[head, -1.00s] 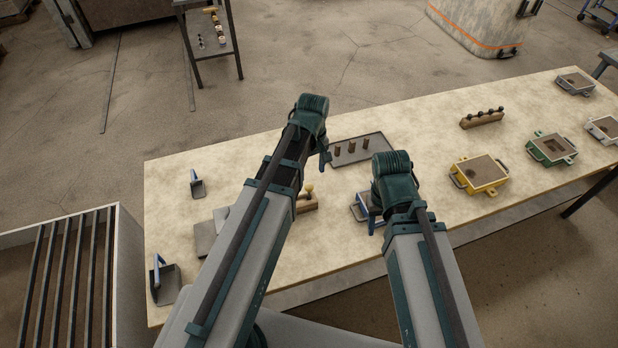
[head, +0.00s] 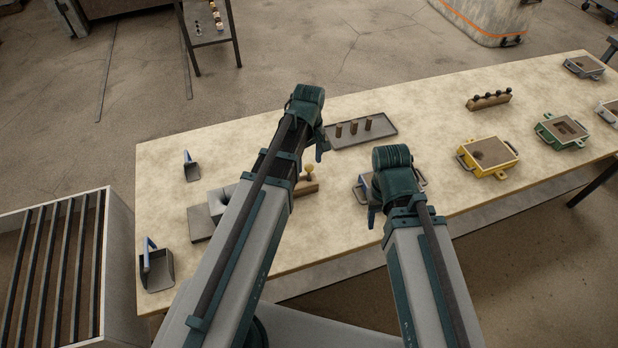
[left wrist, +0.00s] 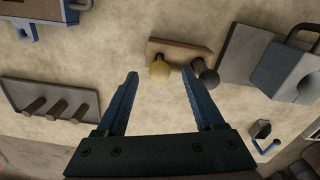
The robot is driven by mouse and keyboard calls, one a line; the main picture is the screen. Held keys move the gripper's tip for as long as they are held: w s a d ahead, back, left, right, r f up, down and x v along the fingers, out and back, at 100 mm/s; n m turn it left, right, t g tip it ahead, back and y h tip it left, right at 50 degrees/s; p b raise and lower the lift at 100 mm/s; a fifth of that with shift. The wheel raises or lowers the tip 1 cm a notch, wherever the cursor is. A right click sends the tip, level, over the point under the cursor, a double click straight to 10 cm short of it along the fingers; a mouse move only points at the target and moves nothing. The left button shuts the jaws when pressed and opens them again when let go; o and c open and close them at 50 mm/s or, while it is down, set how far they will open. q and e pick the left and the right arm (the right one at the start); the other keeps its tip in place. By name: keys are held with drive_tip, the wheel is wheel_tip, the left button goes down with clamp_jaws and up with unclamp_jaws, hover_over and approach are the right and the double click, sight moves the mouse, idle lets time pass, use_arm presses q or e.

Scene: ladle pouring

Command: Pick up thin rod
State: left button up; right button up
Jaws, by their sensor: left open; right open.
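Three short brown rods (head: 353,127) stand on a dark tray (head: 378,137) beyond my left gripper. They also show at the left of the left wrist view (left wrist: 54,108). A wooden block (head: 304,187) carries a yellow-knobbed piece (left wrist: 159,70) and a dark-headed piece (left wrist: 207,76). I cannot tell which piece is the thin rod. My left gripper (left wrist: 160,74) is open and empty above the table, its fingers pointing toward the block, with the yellow knob between the fingertips in the picture. My right gripper (head: 373,217) is open over the table's near side, its fingers partly hidden.
A blue-grey box (head: 362,190) sits partly behind my right gripper. Yellow (head: 489,154) and green (head: 563,130) boxes and a wooden rack of dark knobs (head: 489,99) stand to the right. Two scoops (head: 192,170) (head: 157,268) are at the left.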

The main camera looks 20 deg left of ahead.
sight(309, 173)
use_arm(q)
drive_tip(key=shift+f+b, duration=2.7)
drive_tip(key=shift+f, duration=0.4)
drive_tip(key=shift+r, duration=0.1)
clamp_jaws()
